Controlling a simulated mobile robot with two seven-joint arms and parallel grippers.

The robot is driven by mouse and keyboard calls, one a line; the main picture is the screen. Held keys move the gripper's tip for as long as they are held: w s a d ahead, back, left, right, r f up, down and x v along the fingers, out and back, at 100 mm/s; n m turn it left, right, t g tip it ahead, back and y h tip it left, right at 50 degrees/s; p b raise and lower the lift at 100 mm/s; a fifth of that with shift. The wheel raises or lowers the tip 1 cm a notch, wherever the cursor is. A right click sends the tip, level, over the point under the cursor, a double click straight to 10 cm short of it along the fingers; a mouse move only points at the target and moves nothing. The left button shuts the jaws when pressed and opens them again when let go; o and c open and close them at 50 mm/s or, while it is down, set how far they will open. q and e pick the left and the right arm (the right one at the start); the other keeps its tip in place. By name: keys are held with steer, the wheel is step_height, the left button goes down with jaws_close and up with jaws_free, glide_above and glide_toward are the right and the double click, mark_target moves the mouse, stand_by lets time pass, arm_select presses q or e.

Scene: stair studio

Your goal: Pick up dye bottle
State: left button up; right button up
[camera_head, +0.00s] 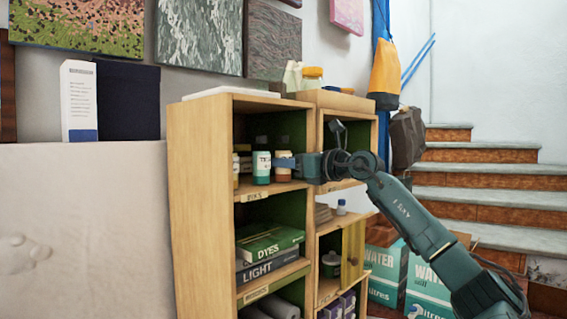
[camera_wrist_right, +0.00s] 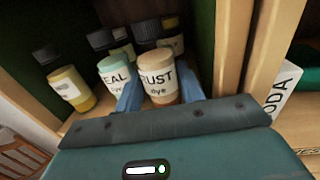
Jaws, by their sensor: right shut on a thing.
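The rust dye bottle (camera_wrist_right: 160,84) has a white label reading RUST dye and stands between the two blue fingers of my right gripper (camera_wrist_right: 158,95) in the wrist view. The gripper is shut on it. In the head view the brown rust bottle (camera_head: 283,175) is at the front of the upper left shelf, and my right gripper (camera_head: 285,162) reaches it from the right. The teal dye bottle (camera_wrist_right: 116,74) stands close on its left, also in the head view (camera_head: 262,168). My left gripper is not in view.
A yellow bottle (camera_wrist_right: 72,88) and other dark-capped bottles stand on the same shelf. The wooden shelf unit (camera_head: 202,200) has an upright divider just right of the gripper. Stairs (camera_head: 480,175) rise at the right.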

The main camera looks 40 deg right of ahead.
mark_target(288, 147)
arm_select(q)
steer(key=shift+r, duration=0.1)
arm_select(e)
steer(key=shift+r, duration=0.15)
